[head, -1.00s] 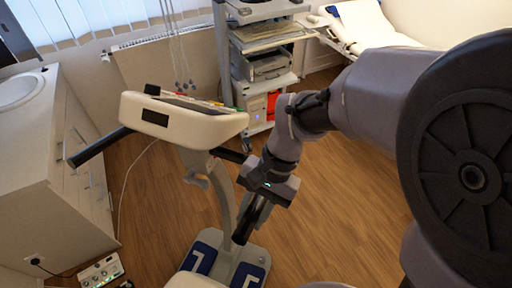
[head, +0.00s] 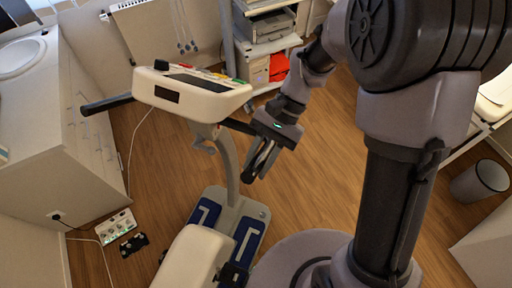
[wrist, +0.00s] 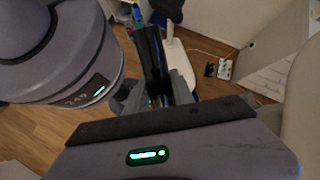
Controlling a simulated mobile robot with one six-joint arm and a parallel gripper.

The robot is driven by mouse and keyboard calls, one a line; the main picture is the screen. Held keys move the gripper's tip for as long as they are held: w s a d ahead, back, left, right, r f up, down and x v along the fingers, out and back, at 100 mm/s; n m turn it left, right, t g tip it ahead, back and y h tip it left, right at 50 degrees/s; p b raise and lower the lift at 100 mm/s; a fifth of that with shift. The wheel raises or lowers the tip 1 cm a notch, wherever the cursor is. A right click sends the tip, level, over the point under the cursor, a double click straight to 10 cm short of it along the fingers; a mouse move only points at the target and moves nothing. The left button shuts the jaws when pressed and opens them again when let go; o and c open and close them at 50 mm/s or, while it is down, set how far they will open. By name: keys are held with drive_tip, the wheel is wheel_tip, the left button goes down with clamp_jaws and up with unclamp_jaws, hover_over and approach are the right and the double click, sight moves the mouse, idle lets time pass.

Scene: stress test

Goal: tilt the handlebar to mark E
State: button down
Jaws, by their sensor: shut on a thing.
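The handlebar is a black bar; its left arm (head: 105,104) sticks out from a cream console (head: 195,92) on a curved grey post (head: 230,165). Its right side (head: 238,125) runs toward my gripper (head: 259,163), which is to the right of the post in the head view. In the wrist view a dark bar (wrist: 153,60) lies between the fingers of my gripper (wrist: 165,88), which is shut on it. The fingers and wrist hide part of the bar. I cannot make out mark E in either view.
A white cabinet (head: 55,150) stands at the left. A wheeled equipment rack (head: 265,60) stands behind the console. A cream seat (head: 192,262) and blue footplates (head: 204,216) are in front. A small box (head: 115,225) with cables lies on the floor. Open wood floor is at the right.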

sight(257, 157)
drive_tip(key=shift+w+d+r+g+y+p, duration=0.15)
drive_tip(key=shift+w+r+g+p, duration=0.25)
drive_tip(key=shift+p, duration=0.3)
drive_tip(key=shift+w+r+g+y+p, duration=0.25)
drive_tip(key=shift+r+g+p, duration=0.1)
drive_tip(key=shift+r+p, duration=0.3)
drive_tip(key=shift+w+d+r+g+y+p, duration=0.1)
drive_tip(key=shift+w+r+g+p, duration=0.25)
drive_tip(key=shift+p, duration=0.45)
drive_tip(key=c, duration=1.1)
unclamp_jaws()
drive_tip(key=shift+w+d, duration=0.1)
drive_tip(key=p+v, duration=0.2)
drive_tip(key=v, duration=1.5)
drive_tip(key=shift+w, duration=0.2)
